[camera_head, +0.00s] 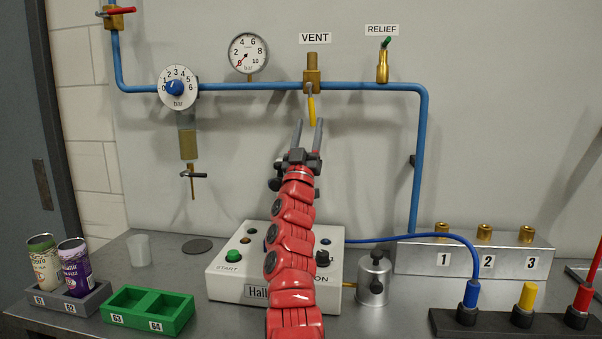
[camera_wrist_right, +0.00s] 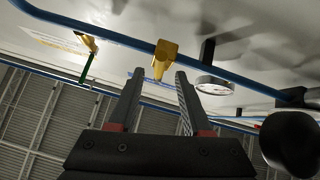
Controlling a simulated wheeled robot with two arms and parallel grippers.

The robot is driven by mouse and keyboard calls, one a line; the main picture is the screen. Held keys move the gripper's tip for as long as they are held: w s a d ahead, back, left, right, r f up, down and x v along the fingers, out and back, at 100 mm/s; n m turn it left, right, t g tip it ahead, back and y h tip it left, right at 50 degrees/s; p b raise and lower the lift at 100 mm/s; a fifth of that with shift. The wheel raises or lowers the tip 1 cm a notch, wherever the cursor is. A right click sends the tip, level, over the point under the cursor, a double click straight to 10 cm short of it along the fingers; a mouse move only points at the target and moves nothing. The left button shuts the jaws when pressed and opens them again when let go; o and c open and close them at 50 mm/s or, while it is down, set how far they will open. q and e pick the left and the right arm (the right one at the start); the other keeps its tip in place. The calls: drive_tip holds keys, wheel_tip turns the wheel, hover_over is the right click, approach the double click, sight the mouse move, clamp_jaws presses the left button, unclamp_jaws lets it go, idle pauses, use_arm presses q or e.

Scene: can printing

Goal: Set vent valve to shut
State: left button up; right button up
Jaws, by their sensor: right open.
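The brass vent valve (camera_head: 312,78) sits on the blue pipe under the VENT label. Its yellow lever (camera_head: 311,109) hangs down, across the line of the pipe. My right gripper (camera_head: 309,123) is open and empty, pointing up at the lever from below. In the head view the lever's lower end shows between the fingertips. In the right wrist view the yellow lever (camera_wrist_right: 163,58) shows between and just beyond the fingertips of my right gripper (camera_wrist_right: 160,75); neither finger seems to touch it. My left gripper is out of view.
A pressure gauge (camera_head: 248,53) is left of the valve, and the relief valve (camera_head: 383,66) with a green lever is right. A regulator dial (camera_head: 177,87) is further left. Below stand a control box (camera_head: 225,285), a green tray (camera_head: 117,317) and two cans in a grey rack (camera_head: 98,298).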

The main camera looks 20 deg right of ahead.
drive_tip(key=b+v, duration=1)
drive_tip(key=v, duration=0.2)
drive_tip(key=shift+r, duration=0.1)
